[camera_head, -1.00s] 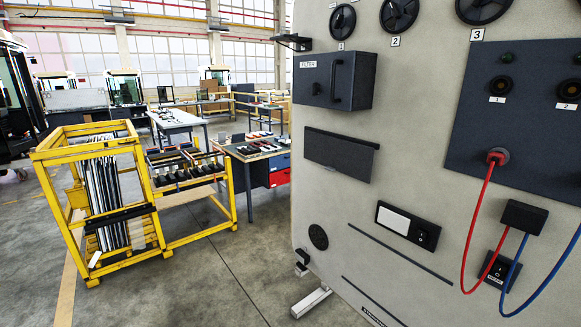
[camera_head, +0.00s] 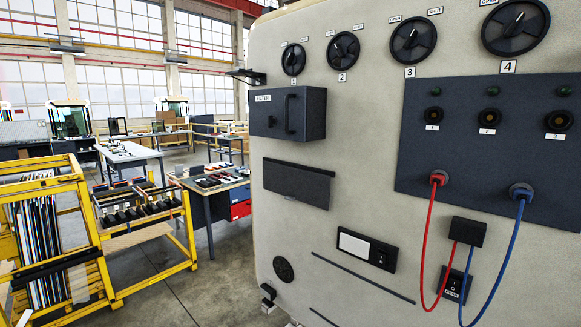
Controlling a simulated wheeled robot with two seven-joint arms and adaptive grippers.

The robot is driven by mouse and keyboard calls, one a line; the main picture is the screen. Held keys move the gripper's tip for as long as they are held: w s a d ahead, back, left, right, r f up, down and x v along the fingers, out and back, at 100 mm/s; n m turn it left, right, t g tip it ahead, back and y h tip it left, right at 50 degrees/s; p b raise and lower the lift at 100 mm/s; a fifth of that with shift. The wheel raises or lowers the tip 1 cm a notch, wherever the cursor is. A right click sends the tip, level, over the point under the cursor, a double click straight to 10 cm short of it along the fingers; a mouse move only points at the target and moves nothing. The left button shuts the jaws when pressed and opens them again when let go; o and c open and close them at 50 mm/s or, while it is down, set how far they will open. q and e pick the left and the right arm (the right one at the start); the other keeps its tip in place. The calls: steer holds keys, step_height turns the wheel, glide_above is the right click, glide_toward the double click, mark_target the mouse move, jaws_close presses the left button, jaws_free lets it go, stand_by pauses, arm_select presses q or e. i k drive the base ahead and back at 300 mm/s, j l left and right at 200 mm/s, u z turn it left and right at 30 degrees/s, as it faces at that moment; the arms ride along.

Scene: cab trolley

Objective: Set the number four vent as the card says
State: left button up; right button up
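The number four vent (camera_head: 516,27) is a round black dial at the upper right of the panel, above a label reading 4. A pale pointer mark shows on its knob, toward the upper right; an OPEN label (camera_head: 489,3) sits at its upper left. Three similar dials stand to its left: number three (camera_head: 413,40), number two (camera_head: 343,51) and number one (camera_head: 293,60). I cannot make out any card with readable setting text. Neither of my grippers shows in the head view.
A grey filter box (camera_head: 288,113) with a handle juts from the panel. A dark flap (camera_head: 298,183) is below it. A dark socket board (camera_head: 470,140) carries red (camera_head: 427,245) and blue (camera_head: 497,265) hanging cables. A yellow rack (camera_head: 75,237) and workbenches stand left, with open floor between.

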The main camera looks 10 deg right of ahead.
mark_target(513, 27)
steer(key=z, duration=1.55)
